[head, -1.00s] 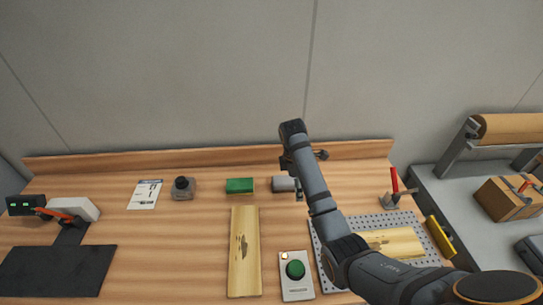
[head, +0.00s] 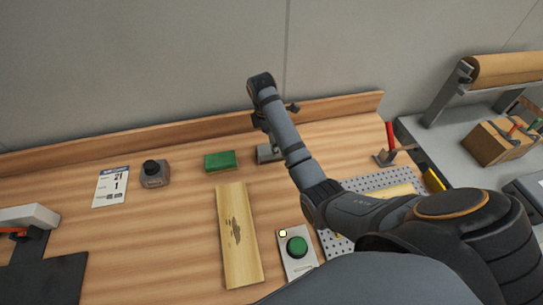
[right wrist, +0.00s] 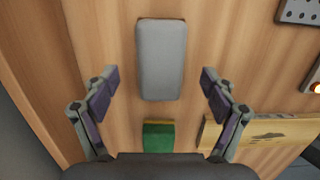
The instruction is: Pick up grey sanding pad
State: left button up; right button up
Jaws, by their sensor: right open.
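The grey sanding pad (right wrist: 161,58) is a rounded grey block on the wooden bench. In the right wrist view it lies lengthwise between and ahead of my open right fingers (right wrist: 158,76), with bare wood showing on both sides. In the head view the pad (head: 266,153) shows only partly, behind my right forearm, right of a green block. My right gripper (head: 272,116) is near the back of the bench, above the pad, partly hidden by its arm. It is empty. My left gripper is not in view.
The green block (head: 220,161) lies just left of the pad. A perforated plate (head: 375,181) is at right. The back ledge (head: 170,134) runs behind.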

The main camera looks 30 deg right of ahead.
jog(key=shift+f+b, duration=0.15)
jog(key=shift+b, duration=0.15)
notch_tip(320, 180, down, 5)
jog(key=b, duration=0.3)
jog(key=shift+r+b, duration=0.2)
jog(key=shift+b, duration=0.2)
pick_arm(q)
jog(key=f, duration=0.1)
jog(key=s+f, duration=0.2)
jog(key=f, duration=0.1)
pick_arm(e)
jog(key=shift+s+r, duration=0.1)
jog(key=c, duration=0.3)
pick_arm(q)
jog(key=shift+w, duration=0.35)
pick_arm(e)
jog(key=c, duration=1)
